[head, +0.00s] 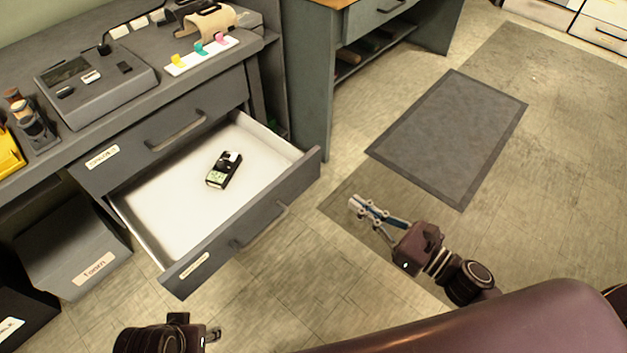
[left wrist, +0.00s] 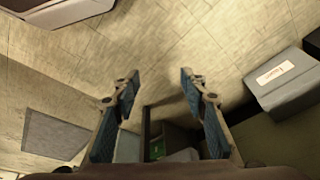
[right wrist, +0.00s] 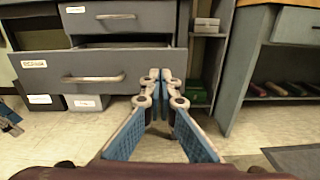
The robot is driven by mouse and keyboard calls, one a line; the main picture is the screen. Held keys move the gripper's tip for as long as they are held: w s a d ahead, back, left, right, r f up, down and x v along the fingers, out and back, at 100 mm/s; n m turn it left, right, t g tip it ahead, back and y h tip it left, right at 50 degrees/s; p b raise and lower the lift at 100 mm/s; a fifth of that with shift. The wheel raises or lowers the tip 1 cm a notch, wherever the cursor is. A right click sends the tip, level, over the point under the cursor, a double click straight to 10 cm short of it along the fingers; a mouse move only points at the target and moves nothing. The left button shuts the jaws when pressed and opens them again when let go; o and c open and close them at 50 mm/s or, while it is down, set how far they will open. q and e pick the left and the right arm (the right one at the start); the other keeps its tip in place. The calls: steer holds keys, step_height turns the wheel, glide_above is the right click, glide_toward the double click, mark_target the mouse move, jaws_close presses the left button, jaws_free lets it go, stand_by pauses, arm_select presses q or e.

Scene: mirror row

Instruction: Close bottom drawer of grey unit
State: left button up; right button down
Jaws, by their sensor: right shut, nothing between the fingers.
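The bottom drawer (head: 240,222) of the grey unit (head: 215,95) stands pulled well out in the head view, with a bar handle (head: 262,228) and a label on its front. A small black device (head: 224,169) lies inside on the white bottom. In the right wrist view the drawer front (right wrist: 145,68) is ahead, to the left of the fingers. My right gripper (head: 358,203) is shut and empty, to the right of the drawer front and apart from it. My left gripper (left wrist: 158,80) is open and empty; only a bit of it shows at the bottom of the head view.
The upper drawer (head: 170,125) is shut. Grey bins (head: 75,245) stand on the floor below left. A green-grey workbench (head: 312,90) stands right of the unit. A dark mat (head: 450,135) lies on the floor. The floor in front of the drawer is clear.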

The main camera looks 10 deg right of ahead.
glide_toward(301, 165)
steer(key=shift+n, duration=0.4)
steer(key=x, duration=0.6)
steer(key=shift+w+a+f+p, duration=0.1)
steer(key=shift+w+a+p, duration=0.1)
steer(key=shift+w+p, duration=0.15)
arm_select(q)
steer(key=shift+f, duration=0.7)
arm_select(e)
steer(key=shift+w+a, duration=0.1)
arm_select(q)
steer(key=shift+w, duration=0.1)
